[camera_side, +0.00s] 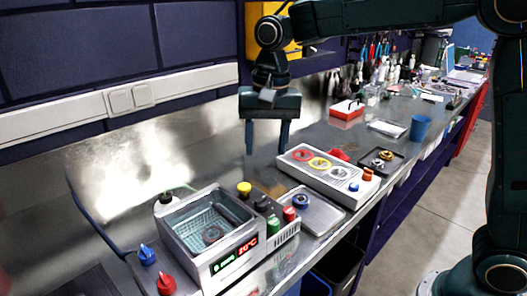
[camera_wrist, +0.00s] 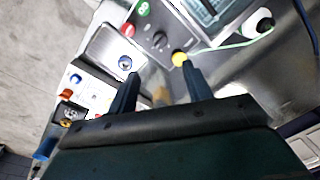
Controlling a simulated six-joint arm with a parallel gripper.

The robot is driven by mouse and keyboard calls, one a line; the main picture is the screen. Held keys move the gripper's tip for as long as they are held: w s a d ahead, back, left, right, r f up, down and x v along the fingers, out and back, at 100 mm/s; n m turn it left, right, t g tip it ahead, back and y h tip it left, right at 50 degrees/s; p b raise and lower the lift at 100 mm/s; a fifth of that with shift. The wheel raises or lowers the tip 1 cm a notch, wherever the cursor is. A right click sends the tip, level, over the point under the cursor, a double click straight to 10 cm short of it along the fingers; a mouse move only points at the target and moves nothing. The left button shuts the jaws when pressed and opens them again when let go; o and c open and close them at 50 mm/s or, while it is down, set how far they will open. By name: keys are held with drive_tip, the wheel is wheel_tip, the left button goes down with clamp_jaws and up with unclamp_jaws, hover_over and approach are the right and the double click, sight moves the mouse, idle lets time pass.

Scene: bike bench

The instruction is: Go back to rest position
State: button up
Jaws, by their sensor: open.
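My gripper (camera_side: 267,138) hangs in the air above the bench (camera_side: 232,163), fingers pointing down. Its two fingers are apart and nothing shows between them. In the side view it is behind the ultrasonic bath and to the left of the white panel with coloured rings. In the wrist view my gripper (camera_wrist: 160,80) also shows open and empty, with the yellow knob (camera_wrist: 179,59) and the grey tray (camera_wrist: 112,52) beyond the fingertips.
The bath (camera_side: 212,228) with a red display stands at the front, with a metal tray (camera_side: 322,216) beside it. The ring panel (camera_side: 325,174), a dark tray (camera_side: 392,165), a blue cup (camera_side: 419,128) and a red-and-white box (camera_side: 346,110) lie rightward. A wall (camera_side: 75,45) rises behind.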

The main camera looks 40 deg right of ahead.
drive_tip(key=shift+s, duration=0.1)
drive_tip(key=s+d+r+n+t, duration=0.35)
drive_tip(key=s+d, duration=0.35)
drive_tip(key=s, duration=0.4)
drive_tip(key=s+d+f+n+t, duration=0.1)
drive_tip(key=s+d, duration=0.1)
drive_tip(key=s, duration=0.4)
drive_tip(key=s+d+f+n, duration=0.2)
drive_tip(key=s, duration=0.5)
drive_tip(key=shift+f+t+h, duration=0.25)
drive_tip(key=shift+t+h, duration=0.05)
drive_tip(key=shift+t, duration=0.05)
drive_tip(key=shift+d+n, duration=0.1)
drive_tip(key=shift+n, duration=0.15)
